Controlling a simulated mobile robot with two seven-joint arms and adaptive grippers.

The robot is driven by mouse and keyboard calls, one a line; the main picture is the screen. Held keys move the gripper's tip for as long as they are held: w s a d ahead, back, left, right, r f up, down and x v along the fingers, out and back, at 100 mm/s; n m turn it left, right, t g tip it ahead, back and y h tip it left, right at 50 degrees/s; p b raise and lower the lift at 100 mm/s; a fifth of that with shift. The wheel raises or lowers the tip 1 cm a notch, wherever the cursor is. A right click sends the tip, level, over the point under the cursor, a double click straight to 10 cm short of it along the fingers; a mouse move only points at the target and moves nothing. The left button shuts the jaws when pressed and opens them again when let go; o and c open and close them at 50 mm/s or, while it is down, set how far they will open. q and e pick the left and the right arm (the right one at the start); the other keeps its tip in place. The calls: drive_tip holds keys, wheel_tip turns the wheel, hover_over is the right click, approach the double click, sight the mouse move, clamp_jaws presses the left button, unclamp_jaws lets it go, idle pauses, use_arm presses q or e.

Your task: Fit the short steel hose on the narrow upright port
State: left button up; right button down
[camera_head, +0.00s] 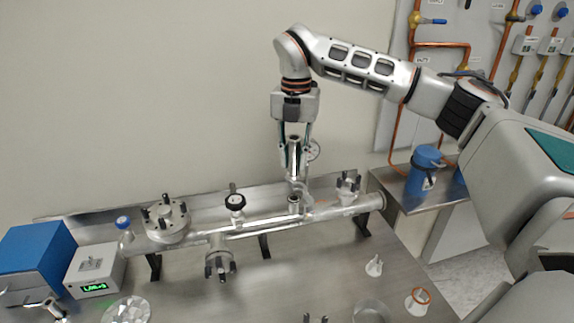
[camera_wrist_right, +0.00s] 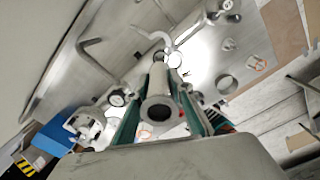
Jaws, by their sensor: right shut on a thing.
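My right gripper (camera_head: 296,158) is shut on the short steel hose (camera_head: 294,147), which it holds upright above the horizontal steel manifold (camera_head: 270,225). In the right wrist view, the hose's round open flange (camera_wrist_right: 158,109) faces the camera between the green-lined fingers. The narrow upright port (camera_head: 294,204) is a short tube with a dark opening on top of the manifold. It stands below the gripper, and the hose appears apart from it. The hose's lower end is hard to make out. My left gripper is not in view.
A clamped flange (camera_head: 166,219) and a black-knobbed valve (camera_head: 235,202) sit left of the port. Another clamped fitting (camera_head: 347,187) is to its right. A blue box (camera_head: 36,255) stands at left; the front of the bench is partly clear.

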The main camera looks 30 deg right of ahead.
sight(296, 138)
drive_tip(key=shift+w+d+f, duration=0.15)
drive_tip(key=shift+d+f, duration=0.05)
drive_tip(key=shift+f+b, duration=0.4)
drive_tip(key=shift+f, duration=2.55)
drive_tip(key=shift+f, duration=0.55)
idle(0.4)
drive_tip(key=c, duration=1.7)
unclamp_jaws()
drive_tip(key=shift+r, duration=0.1)
wheel_tip(296, 138, up, 12)
drive_tip(key=shift+f, duration=0.1)
